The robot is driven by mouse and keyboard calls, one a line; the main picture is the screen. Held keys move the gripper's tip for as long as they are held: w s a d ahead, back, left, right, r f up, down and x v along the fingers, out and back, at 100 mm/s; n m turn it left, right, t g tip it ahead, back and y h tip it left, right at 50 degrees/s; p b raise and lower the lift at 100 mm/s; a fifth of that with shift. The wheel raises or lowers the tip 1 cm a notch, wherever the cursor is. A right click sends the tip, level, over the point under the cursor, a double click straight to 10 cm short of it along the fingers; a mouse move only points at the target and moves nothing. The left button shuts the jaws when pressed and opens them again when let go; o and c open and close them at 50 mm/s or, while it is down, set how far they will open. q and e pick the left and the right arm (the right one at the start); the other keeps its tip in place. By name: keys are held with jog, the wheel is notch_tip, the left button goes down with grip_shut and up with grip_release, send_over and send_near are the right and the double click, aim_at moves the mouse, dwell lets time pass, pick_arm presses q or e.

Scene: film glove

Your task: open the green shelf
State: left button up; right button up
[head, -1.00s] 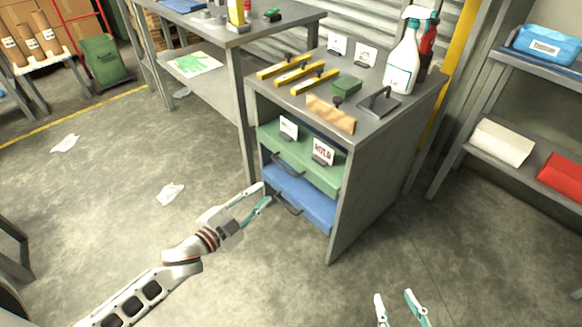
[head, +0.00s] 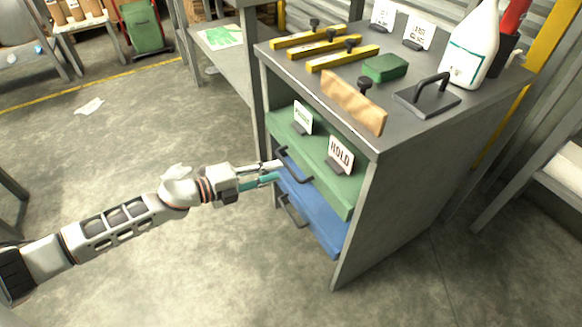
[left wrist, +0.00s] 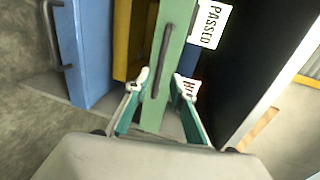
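The green shelf (head: 338,190) is the upper pull-out in the grey cabinet (head: 372,215). Its black bar handle (head: 296,168) is on the front. It carries a "PASSED" sign (head: 303,117) and a "HOLD" sign (head: 341,154). My left gripper (head: 279,171) is at this handle. In the left wrist view its two fingers (left wrist: 160,82) are apart, one on each side of the lower part of the green front (left wrist: 179,30), with the handle (left wrist: 163,60) between them. I cannot tell whether they touch it. My right gripper is not in view.
On the cabinet top are yellow bars (head: 322,42), a green block (head: 385,68), a wooden piece (head: 352,100) and a spray bottle (head: 472,45).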

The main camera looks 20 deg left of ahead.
aim_at(289, 167)
pick_arm(q)
jog(key=shift+b+x, duration=0.45)
jog(key=shift+x, duration=2.5)
grip_shut()
